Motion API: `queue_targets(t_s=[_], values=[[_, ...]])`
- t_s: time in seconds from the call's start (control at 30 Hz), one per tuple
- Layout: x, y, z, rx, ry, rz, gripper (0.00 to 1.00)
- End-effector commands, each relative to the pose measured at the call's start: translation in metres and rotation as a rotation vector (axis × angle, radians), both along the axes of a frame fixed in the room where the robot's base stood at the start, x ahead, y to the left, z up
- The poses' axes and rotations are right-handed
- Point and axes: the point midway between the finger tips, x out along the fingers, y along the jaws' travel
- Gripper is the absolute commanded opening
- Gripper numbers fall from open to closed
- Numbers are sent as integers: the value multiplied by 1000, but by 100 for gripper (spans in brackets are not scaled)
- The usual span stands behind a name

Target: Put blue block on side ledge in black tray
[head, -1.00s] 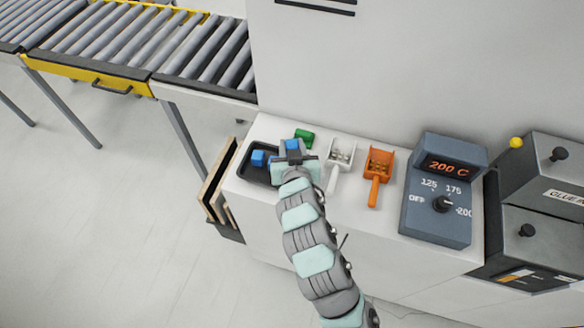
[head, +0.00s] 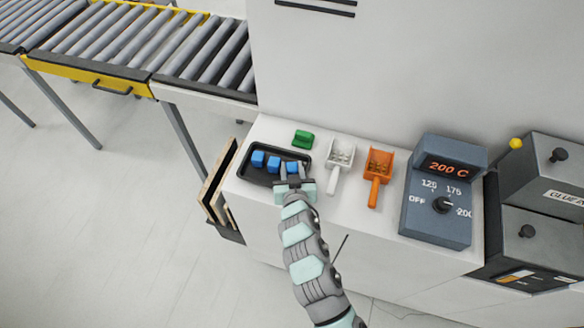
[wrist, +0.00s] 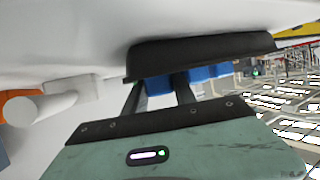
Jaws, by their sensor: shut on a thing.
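The black tray (head: 262,178) sits on the left end of the white ledge. Three blue blocks show in a row at the tray: a left one (head: 257,159), a middle one (head: 273,164) and a right one (head: 292,167). My gripper (head: 293,178) is at the tray's right part, shut on the right blue block. In the wrist view, the dark tray (wrist: 200,52) spans above my two fingers (wrist: 160,92), with blue (wrist: 208,73) showing behind them. The fingers partly hide the held block, so I cannot tell whether it touches the tray floor.
A green block (head: 303,139) lies on the ledge behind the tray. A white scoop (head: 341,153) and an orange scoop (head: 378,165) lie to the right. A grey control box (head: 436,210) stands further right. A roller conveyor (head: 150,45) is at the back left.

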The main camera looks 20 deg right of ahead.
Motion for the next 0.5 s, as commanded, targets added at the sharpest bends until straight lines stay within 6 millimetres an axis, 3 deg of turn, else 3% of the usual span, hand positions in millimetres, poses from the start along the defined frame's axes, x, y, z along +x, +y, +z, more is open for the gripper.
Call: queue_targets(t_s=[0.07, 0.1, 0.2, 0.5], values=[[0, 0, -3, 1, 1, 0, 0], [0, 0, -4, 1, 1, 0, 33], [0, 0, -3, 1, 0, 0, 41], [0, 0, 0, 0, 0, 0, 41]])
